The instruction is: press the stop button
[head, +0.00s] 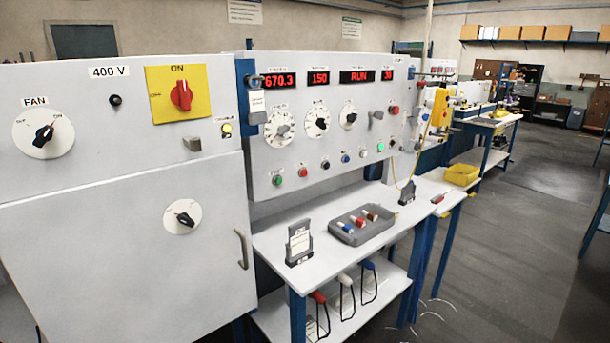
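A grey control panel (330,140) stands in the middle of the head view. A row of small buttons runs along its lower part. It includes a green button (278,181), a red button (303,172) and a blue button (345,158). Another red button (394,110) sits at the panel's right side. The labels are too small to read, so I cannot tell which is the stop button. The red display (357,77) reads RUN. A green lit button (381,147) is at the row's right end. My gripper is not in view.
A grey cabinet (110,250) with a red switch (181,94) on yellow, a FAN dial (43,133) and a door handle (242,248) fills the left. A shelf table (420,190) under the panel holds a grey tray (362,236). The floor (480,260) at right is mostly clear.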

